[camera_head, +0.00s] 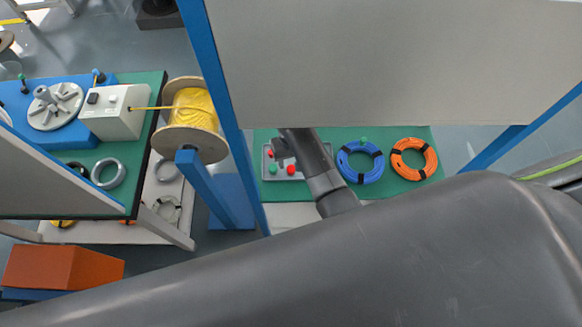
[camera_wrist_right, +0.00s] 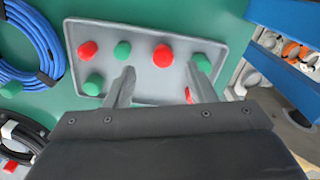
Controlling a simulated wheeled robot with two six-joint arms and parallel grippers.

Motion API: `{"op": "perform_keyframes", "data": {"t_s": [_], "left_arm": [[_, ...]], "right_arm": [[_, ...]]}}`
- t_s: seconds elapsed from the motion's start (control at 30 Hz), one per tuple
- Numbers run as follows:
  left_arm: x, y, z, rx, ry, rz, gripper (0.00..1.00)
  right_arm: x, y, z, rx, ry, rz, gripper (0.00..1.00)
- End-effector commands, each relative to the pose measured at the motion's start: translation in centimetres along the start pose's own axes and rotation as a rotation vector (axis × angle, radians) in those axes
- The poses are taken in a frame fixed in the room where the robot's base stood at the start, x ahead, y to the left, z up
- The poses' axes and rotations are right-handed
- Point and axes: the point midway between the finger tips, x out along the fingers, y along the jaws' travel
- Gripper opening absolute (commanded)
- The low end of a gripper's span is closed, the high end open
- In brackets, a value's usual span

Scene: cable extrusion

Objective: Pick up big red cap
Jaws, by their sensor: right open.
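A grey tray (camera_wrist_right: 140,90) holds several red and green caps in the right wrist view. One red cap (camera_wrist_right: 163,56) shows between the fingertips of my right gripper (camera_wrist_right: 166,68), which is open and empty. A second red cap (camera_wrist_right: 88,50) is at the tray's left side. A third red cap (camera_wrist_right: 188,95) is mostly hidden behind the right-hand finger. I cannot tell for certain which red cap is the big one. In the head view the tray (camera_head: 283,178) is partly covered by my right arm. My left gripper is not in view.
Green caps (camera_wrist_right: 122,49) sit close beside the red ones. A blue cable coil (camera_head: 361,161) and an orange coil (camera_head: 410,159) lie right of the tray on the green surface (camera_head: 345,188). A blue post (camera_head: 225,110) and a yellow spool (camera_head: 192,112) stand to the left.

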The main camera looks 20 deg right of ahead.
Motion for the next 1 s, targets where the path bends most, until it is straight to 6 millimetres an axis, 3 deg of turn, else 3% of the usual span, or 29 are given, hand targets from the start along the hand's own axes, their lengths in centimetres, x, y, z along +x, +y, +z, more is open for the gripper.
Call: {"op": "perform_keyframes", "data": {"t_s": [0.3,0.67,1.0], "left_arm": [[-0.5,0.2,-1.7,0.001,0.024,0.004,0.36],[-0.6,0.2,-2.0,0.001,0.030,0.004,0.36],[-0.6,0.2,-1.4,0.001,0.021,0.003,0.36]], "right_arm": [[3.5,-0.4,0.1,0.000,-0.001,0.001,0.50],[4.1,-0.4,0.1,0.001,0.001,0.000,0.50],[4.0,-0.4,0.1,0.001,0.000,0.000,0.06]]}}
